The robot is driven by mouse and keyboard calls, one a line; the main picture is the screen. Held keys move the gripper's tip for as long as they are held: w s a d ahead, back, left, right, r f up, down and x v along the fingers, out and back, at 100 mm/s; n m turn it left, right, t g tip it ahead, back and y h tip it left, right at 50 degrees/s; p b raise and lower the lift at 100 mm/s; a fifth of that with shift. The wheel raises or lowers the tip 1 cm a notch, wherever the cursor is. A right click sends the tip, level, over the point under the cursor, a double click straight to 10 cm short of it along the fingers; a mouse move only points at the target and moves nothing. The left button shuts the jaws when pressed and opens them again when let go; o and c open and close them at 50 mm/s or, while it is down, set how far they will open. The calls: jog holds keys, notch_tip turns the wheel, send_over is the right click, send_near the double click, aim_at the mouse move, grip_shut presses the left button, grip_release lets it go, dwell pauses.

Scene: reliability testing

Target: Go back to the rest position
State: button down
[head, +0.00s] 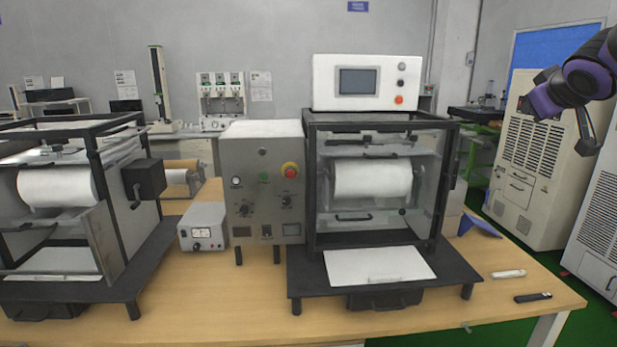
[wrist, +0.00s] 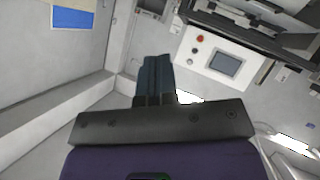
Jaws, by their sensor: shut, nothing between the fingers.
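My gripper (head: 586,128) is at the upper right in the head view, held in the air to the right of the wooden table (head: 240,290). Its fingers point down and are together, with nothing between them. In the wrist view my gripper (wrist: 155,68) shows its dark fingers closed side by side. No object is held.
A framed test machine (head: 375,225) with a white roll and a control box (head: 262,185) stand on the table; another machine (head: 80,220) is at left. Tall cabinets (head: 530,160) stand behind my arm. A white stick (head: 508,274) and a black one (head: 533,297) lie at the table's right.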

jog(key=s+a+f+m+g+y, duration=0.1)
jog(key=s+a+f, duration=0.3)
jog(key=s, duration=0.5)
jog(key=s+a+f+m+g+y, duration=0.1)
jog(key=s+a+f+g, duration=0.2)
jog(key=s, duration=0.6)
jog(key=s+a+f+g+y, duration=0.2)
jog(key=s+a+f, duration=0.3)
jog(key=s, duration=0.5)
jog(key=shift+a+f+m+g, duration=0.25)
jog(key=shift+a+m+g, duration=0.25)
jog(key=shift+a, duration=0.7)
